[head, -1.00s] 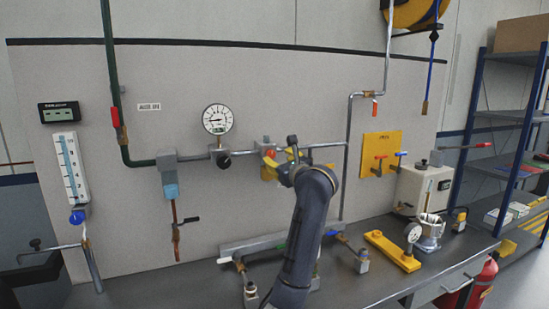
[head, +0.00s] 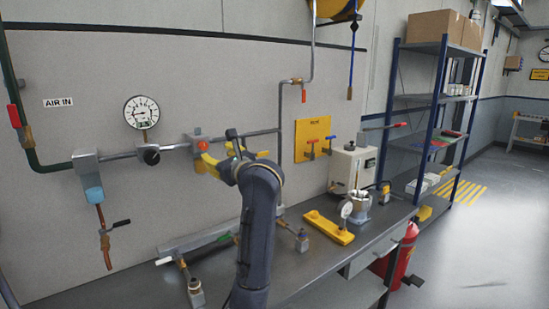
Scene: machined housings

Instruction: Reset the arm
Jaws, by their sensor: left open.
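My left arm (head: 258,215) rises from the bottom middle of the head view and bends over at the top. Its gripper (head: 212,158) is at the wall pipe, close to a round red part (head: 202,145) on the pipe line. The gripper is open. Its fingers are small and partly hidden by the wrist, so I cannot tell whether they touch the pipe parts. My right gripper is not in view.
The gauge (head: 142,112) and filter (head: 90,178) are on the wall to the left. The bench (head: 330,262) carries a yellow bar (head: 328,228), a white box (head: 350,170) and small fittings. A blue shelf (head: 432,100) and red extinguisher (head: 402,255) are right, beside open floor (head: 480,250).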

